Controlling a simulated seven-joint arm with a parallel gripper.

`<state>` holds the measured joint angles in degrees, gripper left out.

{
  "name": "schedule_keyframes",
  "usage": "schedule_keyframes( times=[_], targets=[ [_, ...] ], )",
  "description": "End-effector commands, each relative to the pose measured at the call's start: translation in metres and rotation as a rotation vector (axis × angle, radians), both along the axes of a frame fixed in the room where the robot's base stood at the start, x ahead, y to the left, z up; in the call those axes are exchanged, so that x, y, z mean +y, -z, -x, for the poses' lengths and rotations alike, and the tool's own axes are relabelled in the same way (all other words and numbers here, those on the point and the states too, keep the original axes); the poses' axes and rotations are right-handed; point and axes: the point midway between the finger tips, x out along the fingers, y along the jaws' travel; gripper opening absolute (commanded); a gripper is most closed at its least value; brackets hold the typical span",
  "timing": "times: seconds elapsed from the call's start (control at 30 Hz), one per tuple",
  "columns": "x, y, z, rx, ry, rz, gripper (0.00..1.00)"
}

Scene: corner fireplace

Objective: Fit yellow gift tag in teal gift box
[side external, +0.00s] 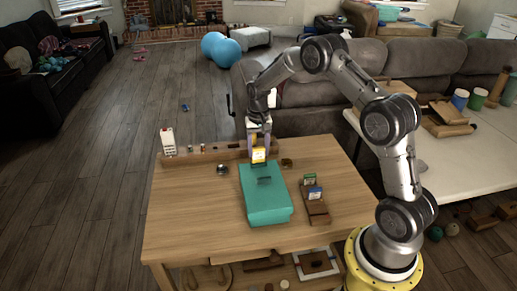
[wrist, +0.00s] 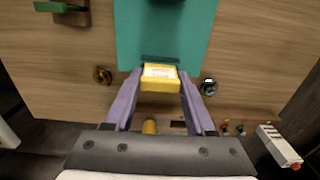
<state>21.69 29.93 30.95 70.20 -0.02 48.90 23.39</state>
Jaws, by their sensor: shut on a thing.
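The teal gift box (side external: 266,206) lies on the wooden table, with a dark slot in its top near the far end. In the wrist view the box (wrist: 200,30) fills the upper middle, and the slot (wrist: 160,59) shows just beyond the tag. The yellow gift tag (side external: 258,155) has a white label and is held upright at the far end of the box. My gripper (wrist: 160,84) is shut on the tag (wrist: 160,84), a purple finger on each side. Whether the tag's lower edge touches the box is hidden.
A wooden holder (side external: 317,213) with green and blue cards stands right of the box. A wooden rail (side external: 205,157) with small items and a white device (side external: 168,141) runs along the far edge. Small metal and brass knobs (wrist: 209,87) (wrist: 102,76) flank the box. The left tabletop is clear.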

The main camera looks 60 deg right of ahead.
Motion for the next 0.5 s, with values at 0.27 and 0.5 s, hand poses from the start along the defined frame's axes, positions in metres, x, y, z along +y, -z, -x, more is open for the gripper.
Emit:
schedule_keyframes(
  times=[0.27, 0.5],
  targets=[
    [-0.0001, 0.0042, -0.0001, 0.000, 0.000, 0.000, 0.11],
    [0.0000, 0.0075, 0.0000, 0.000, 0.000, 0.000, 0.11]
  ],
)
